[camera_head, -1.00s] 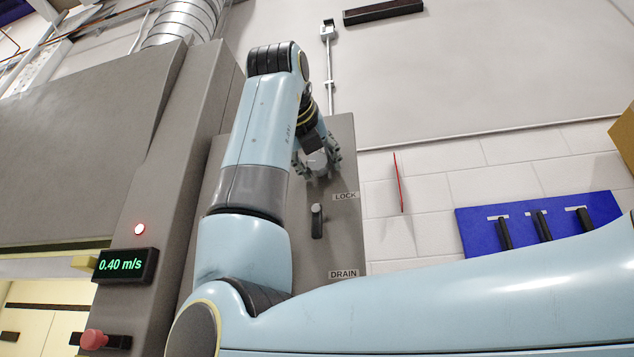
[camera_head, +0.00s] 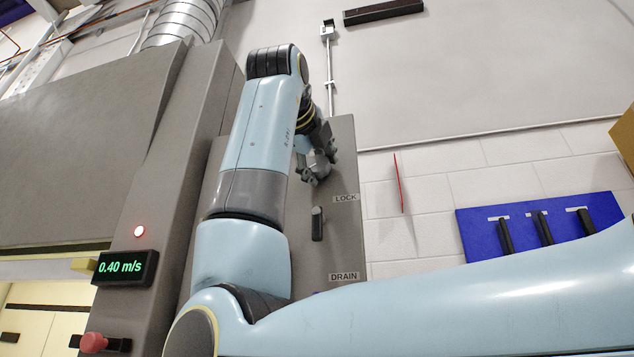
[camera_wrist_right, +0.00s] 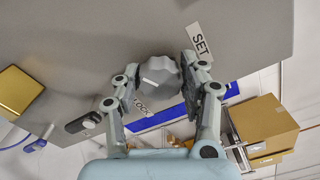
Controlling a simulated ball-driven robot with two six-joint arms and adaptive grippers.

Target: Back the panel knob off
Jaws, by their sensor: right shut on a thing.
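The panel knob (camera_wrist_right: 160,78) is a grey, faceted knob on the grey panel (camera_head: 340,240), between the SET label (camera_wrist_right: 200,40) and the LOCK label (camera_wrist_right: 141,106) in the right wrist view. My right gripper (camera_head: 317,168) is at the panel above the LOCK label in the head view. In the right wrist view its two fingers (camera_wrist_right: 160,72) stand on either side of the knob and are shut on it. In the head view the fingers and wrist largely hide the knob. My left gripper is not in view.
A black-handled lever (camera_head: 317,223) sits below the LOCK label, above the DRAIN label (camera_head: 344,276). A speed display (camera_head: 126,267) and a red button (camera_head: 94,342) are at the left. A blue tool board (camera_head: 520,235) hangs at the right. Cardboard boxes (camera_wrist_right: 262,125) show in the wrist view.

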